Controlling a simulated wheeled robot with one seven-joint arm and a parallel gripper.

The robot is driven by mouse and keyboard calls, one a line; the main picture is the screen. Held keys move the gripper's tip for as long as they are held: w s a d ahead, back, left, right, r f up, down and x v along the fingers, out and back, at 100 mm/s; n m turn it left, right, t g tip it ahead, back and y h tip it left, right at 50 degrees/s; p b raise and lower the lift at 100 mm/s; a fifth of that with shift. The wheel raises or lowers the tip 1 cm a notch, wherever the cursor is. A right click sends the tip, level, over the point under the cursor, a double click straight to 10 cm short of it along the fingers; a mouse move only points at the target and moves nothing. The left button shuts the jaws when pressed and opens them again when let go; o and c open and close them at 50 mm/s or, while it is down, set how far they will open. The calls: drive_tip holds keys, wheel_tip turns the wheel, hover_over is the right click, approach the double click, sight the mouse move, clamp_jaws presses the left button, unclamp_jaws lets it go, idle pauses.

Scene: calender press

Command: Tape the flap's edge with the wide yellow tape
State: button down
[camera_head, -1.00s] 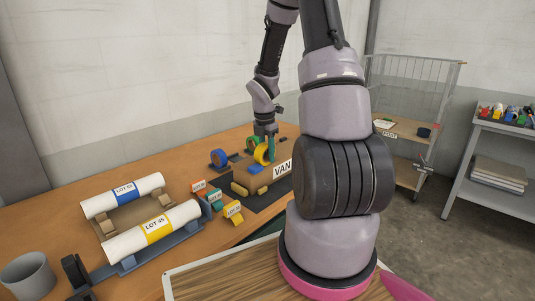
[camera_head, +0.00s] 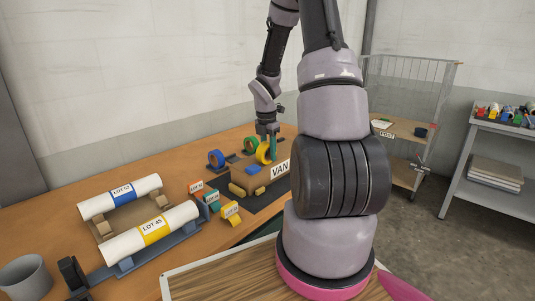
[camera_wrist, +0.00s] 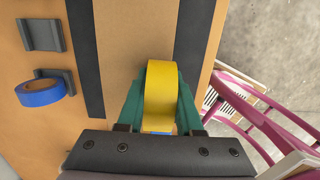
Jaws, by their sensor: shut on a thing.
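My gripper (camera_wrist: 160,108) is shut on the wide yellow tape (camera_wrist: 161,88), with a teal finger on each side of the roll. In the head view the yellow tape (camera_head: 263,154) hangs below the wrist, by the brown box marked VAN (camera_head: 279,171). In the wrist view the tape is over a brown surface (camera_wrist: 136,40) with dark bands at its sides. I cannot tell whether the tape touches it. The flap's edge cannot be made out.
A blue tape roll (camera_wrist: 41,92) sits by a dark holder at left; a green roll (camera_head: 251,145) is behind the gripper. White rolls marked LOT 52 (camera_head: 121,192) and LOT 45 (camera_head: 153,231) lie on cradles. A grey cup (camera_head: 25,278) stands at front left.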

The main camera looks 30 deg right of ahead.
sight(279, 156)
drive_tip(key=shift+w+d, duration=0.1)
drive_tip(key=shift+d, duration=0.25)
drive_tip(key=shift+w+d+f, duration=0.1)
drive_tip(key=shift+d, duration=0.3)
drive_tip(key=shift+d, duration=0.1)
idle(0.4)
drive_tip(key=shift+w+d, duration=0.25)
drive_tip(key=shift+d, duration=0.2)
drive_tip(key=shift+d, duration=0.15)
drive_tip(key=shift+w+d, duration=0.2)
drive_tip(key=shift+d, duration=0.2)
drive_tip(key=shift+d, duration=0.1)
idle(0.3)
drive_tip(key=shift+w+d, duration=0.15)
drive_tip(key=shift+d, duration=0.35)
drive_tip(key=shift+d, duration=0.1)
